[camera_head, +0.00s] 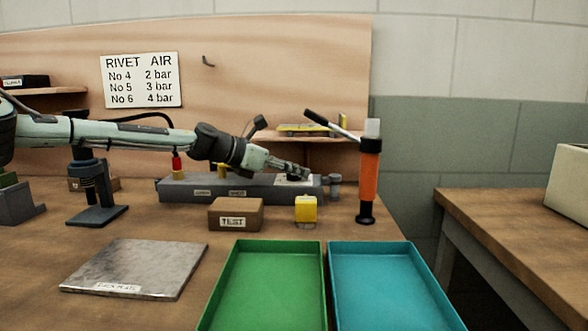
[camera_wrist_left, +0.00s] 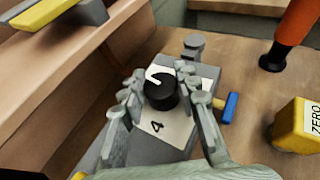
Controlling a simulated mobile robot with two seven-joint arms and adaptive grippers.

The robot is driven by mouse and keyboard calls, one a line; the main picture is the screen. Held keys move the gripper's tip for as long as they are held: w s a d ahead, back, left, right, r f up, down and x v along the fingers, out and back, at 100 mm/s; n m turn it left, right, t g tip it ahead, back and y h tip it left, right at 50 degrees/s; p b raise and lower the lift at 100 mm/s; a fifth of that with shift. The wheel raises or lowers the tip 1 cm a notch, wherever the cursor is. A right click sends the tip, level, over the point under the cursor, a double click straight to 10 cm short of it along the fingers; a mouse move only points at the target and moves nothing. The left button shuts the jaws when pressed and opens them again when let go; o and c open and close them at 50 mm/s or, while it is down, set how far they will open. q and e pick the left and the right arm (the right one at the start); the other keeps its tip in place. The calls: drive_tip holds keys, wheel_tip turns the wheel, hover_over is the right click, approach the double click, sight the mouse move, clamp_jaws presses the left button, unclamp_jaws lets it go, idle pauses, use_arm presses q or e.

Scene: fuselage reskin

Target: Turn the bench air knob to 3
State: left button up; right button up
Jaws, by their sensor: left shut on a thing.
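The air knob (camera_wrist_left: 161,91) is a black round knob with a white pointer line, on a white dial plate (camera_wrist_left: 176,128) at the end of the grey bench block (camera_head: 184,192). In the left wrist view the line points to the upper left of the picture. A 4 shows on the plate below the knob; other numbers are hidden or not readable. My left gripper (camera_wrist_left: 163,100) has its fingers on both sides of the knob and is shut on it. In the head view my left gripper (camera_head: 301,171) covers the knob. My right gripper is not in view.
A sign (camera_head: 141,80) reads No 4 2 bar, No 5 3 bar, No 6 4 bar. An orange tool (camera_head: 370,180) and a yellow ZERO block (camera_head: 306,208) stand nearby. A TEST box (camera_head: 236,214), a green tray (camera_head: 265,285) and a blue tray (camera_head: 390,285) are in front.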

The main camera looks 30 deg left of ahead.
use_arm(q)
drive_tip(key=n+y+p, duration=0.1)
drive_tip(key=n+y, duration=0.1)
drive_tip(key=n+t+y+p, duration=0.1)
drive_tip(key=y, duration=0.1)
drive_tip(key=shift+d+r+n, duration=0.15)
drive_tip(key=shift+n, duration=0.25)
drive_tip(key=shift+n+y, duration=0.5)
drive_tip(key=shift+y, duration=0.3)
drive_tip(key=n+y+p, duration=0.1)
drive_tip(key=n+y, duration=0.2)
drive_tip(key=shift+y, duration=0.4)
drive_tip(key=shift+n+g+y+p, duration=0.35)
drive_tip(key=shift+n+g+y, duration=0.15)
drive_tip(key=shift+n+y, duration=0.3)
drive_tip(key=shift+n+g+y, duration=0.3)
drive_tip(key=shift+n+y, duration=0.2)
drive_tip(key=shift+n, duration=0.2)
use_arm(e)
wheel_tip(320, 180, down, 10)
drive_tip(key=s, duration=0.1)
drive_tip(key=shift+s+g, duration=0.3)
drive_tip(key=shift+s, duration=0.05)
use_arm(q)
drive_tip(key=shift+y, duration=0.3)
drive_tip(key=o, duration=1.2)
drive_tip(key=shift+c, duration=0.2)
